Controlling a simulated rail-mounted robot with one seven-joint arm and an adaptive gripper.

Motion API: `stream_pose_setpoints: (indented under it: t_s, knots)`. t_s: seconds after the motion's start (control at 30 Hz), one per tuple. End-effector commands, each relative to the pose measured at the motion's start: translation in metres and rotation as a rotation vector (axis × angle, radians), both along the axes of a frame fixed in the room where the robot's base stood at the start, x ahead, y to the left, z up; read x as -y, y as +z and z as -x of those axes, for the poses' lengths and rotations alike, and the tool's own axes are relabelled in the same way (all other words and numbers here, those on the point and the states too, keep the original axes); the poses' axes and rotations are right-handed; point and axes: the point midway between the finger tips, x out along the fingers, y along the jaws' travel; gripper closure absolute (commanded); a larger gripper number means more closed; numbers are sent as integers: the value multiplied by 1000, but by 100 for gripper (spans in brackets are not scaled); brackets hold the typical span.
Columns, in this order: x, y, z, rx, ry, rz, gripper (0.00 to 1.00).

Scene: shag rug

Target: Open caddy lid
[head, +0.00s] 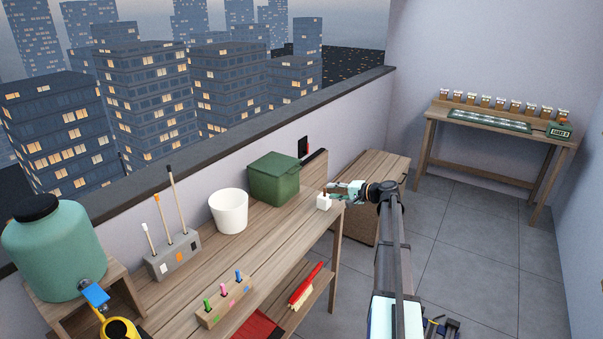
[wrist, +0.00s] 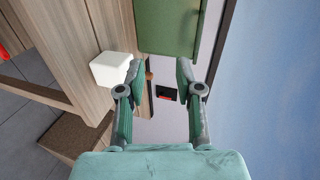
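A green lidded box (head: 274,178), which looks like the caddy, stands at the far end of the wooden bench against the wall. Its lid appears shut. The box also shows at the top of the wrist view (wrist: 168,28). My gripper (head: 334,190) is to the right of the box, over the bench's end, apart from the box. In the wrist view its two fingers (wrist: 160,72) are spread with a gap between them, holding nothing that I can see. The near face of the box lies just beyond the fingertips in that view.
A small white block (head: 323,202) sits at the bench corner, close to my gripper; it shows beside the left finger in the wrist view (wrist: 111,69). A white bucket (head: 229,212) stands left of the box. A wooden cabinet (head: 378,167) is behind.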

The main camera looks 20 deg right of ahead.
Motion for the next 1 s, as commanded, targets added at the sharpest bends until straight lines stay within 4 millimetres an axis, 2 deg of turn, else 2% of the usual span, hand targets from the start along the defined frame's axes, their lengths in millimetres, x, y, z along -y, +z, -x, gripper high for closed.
stream_pose_setpoints:
  t_s: [0.03,0.1,0.23,0.47,1.0]
  knots:
    - [-1,21,-9,21,4,-18,65]
    - [-4,41,-16,42,5,-46,65]
    - [-8,58,-23,60,8,-70,65]
    - [-20,56,-42,60,9,-73,65]
    - [-75,35,-129,59,9,-72,65]
